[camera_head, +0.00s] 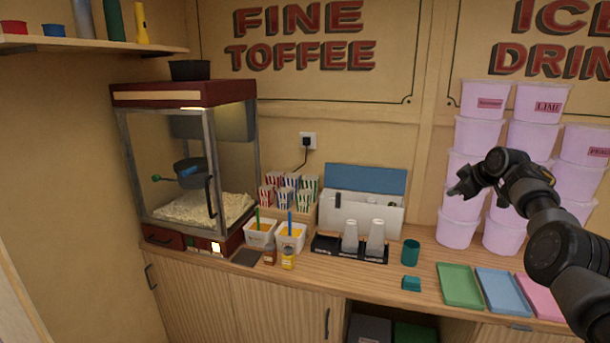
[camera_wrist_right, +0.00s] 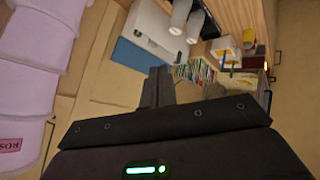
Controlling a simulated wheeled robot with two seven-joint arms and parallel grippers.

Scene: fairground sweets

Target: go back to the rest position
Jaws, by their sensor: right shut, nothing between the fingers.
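My right arm comes in from the right in the head view, in front of the stacked pink tubs. My right gripper (camera_head: 466,187) is raised above the counter, its fingers shut and empty. In the right wrist view the shut fingers (camera_wrist_right: 158,88) point towards the wall and the back of the counter. They touch nothing that I can see. My left gripper is not in either view.
Stacked pink tubs (camera_head: 456,231) stand close behind my right gripper. Green (camera_head: 459,287), blue (camera_head: 505,293) and pink trays lie on the counter below. A teal cup (camera_head: 411,253), a white box (camera_head: 363,214) and a popcorn machine (camera_head: 180,94) stand further left.

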